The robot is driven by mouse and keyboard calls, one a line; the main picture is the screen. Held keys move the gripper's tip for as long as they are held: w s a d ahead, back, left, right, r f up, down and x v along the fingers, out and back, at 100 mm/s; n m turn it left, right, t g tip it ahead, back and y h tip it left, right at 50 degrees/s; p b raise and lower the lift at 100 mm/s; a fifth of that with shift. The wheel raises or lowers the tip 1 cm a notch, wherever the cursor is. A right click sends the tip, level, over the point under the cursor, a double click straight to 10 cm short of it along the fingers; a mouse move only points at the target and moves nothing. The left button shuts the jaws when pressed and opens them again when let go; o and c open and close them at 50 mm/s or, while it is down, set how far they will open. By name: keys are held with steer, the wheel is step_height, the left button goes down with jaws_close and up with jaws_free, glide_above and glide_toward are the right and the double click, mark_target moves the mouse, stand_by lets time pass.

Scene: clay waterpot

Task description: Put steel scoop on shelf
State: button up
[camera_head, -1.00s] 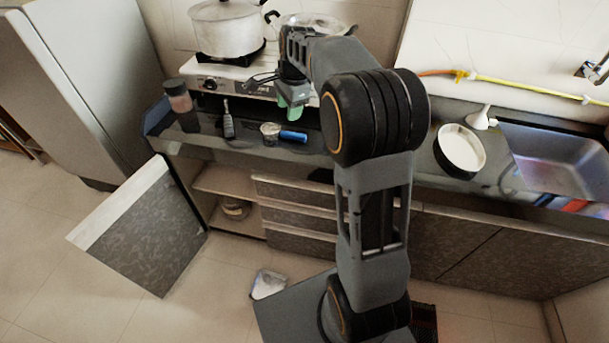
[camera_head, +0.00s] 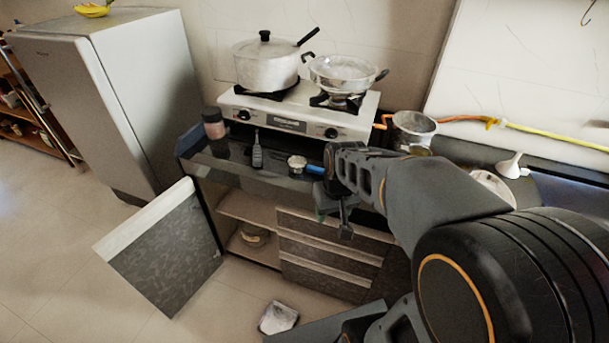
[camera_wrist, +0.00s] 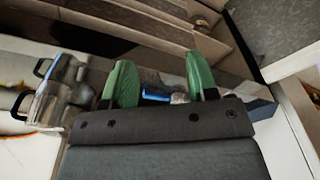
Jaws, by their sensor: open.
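In the wrist view the scoop (camera_wrist: 180,98) shows between my green fingers, partly hidden by the gripper body. My gripper (camera_head: 334,220) is open and empty, just right of and below the scoop in the head view; its fingers also show in the wrist view (camera_wrist: 160,70). The shelf (camera_head: 247,211) is inside the open cabinet under the counter, with a small bowl-like item (camera_head: 254,236) below it.
The cabinet door (camera_head: 163,250) stands open at the left. Drawers (camera_head: 325,255) are right of the shelf. A jar (camera_head: 213,125) and a dark bottle-like tool (camera_head: 257,152) stand on the counter. The stove (camera_head: 290,112) holds a pot (camera_head: 266,67) and a pan (camera_head: 343,72).

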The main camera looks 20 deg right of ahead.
steer(key=w+d+f+m+g, duration=0.15)
steer(key=w+m, duration=0.25)
steer(key=w, duration=0.9)
steer(key=m+p, duration=0.2)
steer(key=m, duration=1.1)
glide_above(310, 166)
steer(key=s, duration=0.1)
steer(key=shift+f, duration=0.8)
step_height(310, 166, up, 4)
steer(key=w+m, duration=0.2)
steer(key=m, duration=0.2)
steer(key=f+m, duration=0.1)
steer(key=f, duration=0.3)
steer(key=f+m, duration=0.1)
steer(key=f, duration=0.4)
steer(key=s+f+m, duration=0.1)
steer(key=f, duration=0.3)
steer(key=shift+a+f+m, duration=0.15)
steer(key=shift+f+m, duration=0.05)
steer(key=shift+m, duration=0.2)
steer(key=shift+c, duration=0.3)
jaws_close()
